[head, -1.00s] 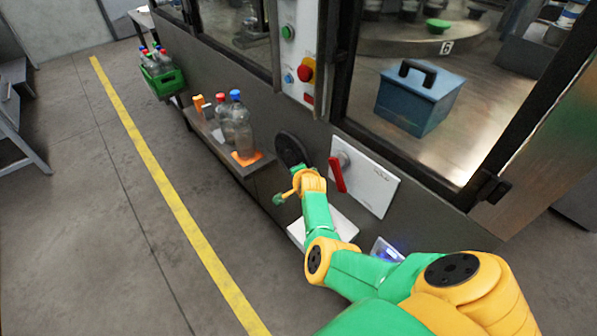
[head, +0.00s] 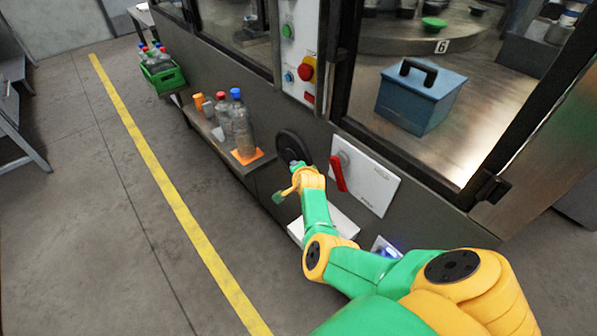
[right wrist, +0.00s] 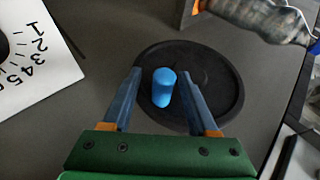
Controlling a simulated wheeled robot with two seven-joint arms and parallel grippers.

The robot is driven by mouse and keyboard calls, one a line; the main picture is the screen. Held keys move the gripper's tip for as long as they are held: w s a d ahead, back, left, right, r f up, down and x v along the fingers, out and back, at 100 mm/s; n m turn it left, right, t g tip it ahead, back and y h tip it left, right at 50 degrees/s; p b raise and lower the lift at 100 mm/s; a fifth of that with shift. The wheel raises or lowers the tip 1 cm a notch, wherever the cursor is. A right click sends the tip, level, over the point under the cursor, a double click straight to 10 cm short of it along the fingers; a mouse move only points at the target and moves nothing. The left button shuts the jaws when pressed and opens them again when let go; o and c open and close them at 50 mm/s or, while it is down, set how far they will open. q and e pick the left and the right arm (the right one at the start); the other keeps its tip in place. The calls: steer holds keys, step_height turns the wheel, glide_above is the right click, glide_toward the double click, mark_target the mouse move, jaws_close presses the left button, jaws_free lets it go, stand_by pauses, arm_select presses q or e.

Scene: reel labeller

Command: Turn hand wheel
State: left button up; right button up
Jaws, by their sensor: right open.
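The hand wheel is a black disc (head: 291,144) on the grey machine front, left of the white panel with the red lever. In the right wrist view the hand wheel (right wrist: 222,84) shows a blue knob (right wrist: 163,88) standing out from its face. My right gripper (right wrist: 158,82) is open, with one finger on each side of the blue knob and a visible gap to each. In the head view my right gripper (head: 296,170) is at the wheel's lower edge and hides the knob. My left gripper is not in view.
A white panel (head: 374,182) with a red lever (head: 338,174) is right of the wheel. A shelf (head: 205,136) with bottles (head: 242,128) is to its left. A dial plate (right wrist: 30,60) and a bottle (right wrist: 265,18) flank the wheel in the wrist view.

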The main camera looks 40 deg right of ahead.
steer(key=p+v, duration=0.3)
steer(key=v, duration=0.3)
steer(key=shift+s+a+r, duration=0.2)
